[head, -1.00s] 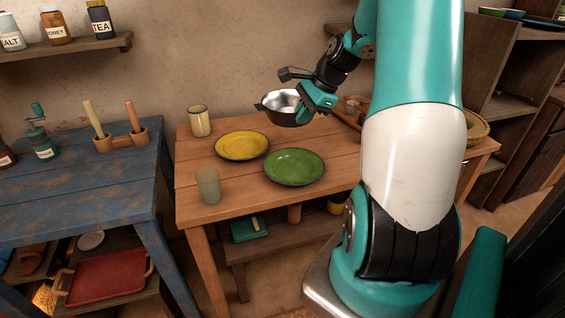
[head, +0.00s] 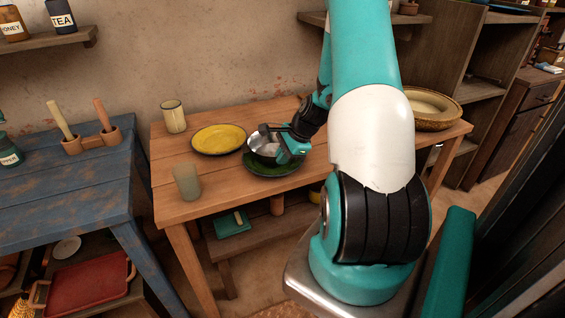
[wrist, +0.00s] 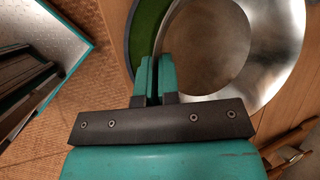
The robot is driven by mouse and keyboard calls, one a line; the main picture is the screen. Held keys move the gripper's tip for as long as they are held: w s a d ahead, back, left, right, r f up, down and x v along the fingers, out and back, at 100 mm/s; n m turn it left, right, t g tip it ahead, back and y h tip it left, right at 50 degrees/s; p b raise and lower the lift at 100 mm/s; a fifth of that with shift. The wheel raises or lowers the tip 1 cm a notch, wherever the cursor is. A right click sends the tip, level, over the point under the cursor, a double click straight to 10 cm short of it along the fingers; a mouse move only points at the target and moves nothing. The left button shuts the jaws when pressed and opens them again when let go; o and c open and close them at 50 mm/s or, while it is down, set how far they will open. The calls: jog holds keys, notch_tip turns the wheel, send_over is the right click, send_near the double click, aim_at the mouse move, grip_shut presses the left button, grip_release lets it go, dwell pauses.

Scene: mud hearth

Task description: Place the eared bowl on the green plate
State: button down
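The eared bowl (head: 262,147) is a shiny metal bowl with a dark outside. It is over the back-left part of the green plate (head: 272,172), roughly level; I cannot tell whether it touches the plate. My gripper (head: 284,151) is at the bowl's right side, with its fingers closed at the rim. In the wrist view the fingers (wrist: 154,78) meet at the edge of the bowl (wrist: 245,85), and a strip of the green plate (wrist: 146,28) shows beside it. The ear in the grip is hidden.
A yellow plate (head: 219,139) lies close to the left of the bowl. A cream mug (head: 174,116) and a greenish cup (head: 187,182) stand on the left of the wooden table (head: 230,192). A basket (head: 432,108) is at the right end. The front table edge is clear.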

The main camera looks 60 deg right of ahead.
jog(key=shift+f, duration=0.95)
jog(key=c, duration=1.6)
grip_release()
jog(key=shift+f, duration=0.15)
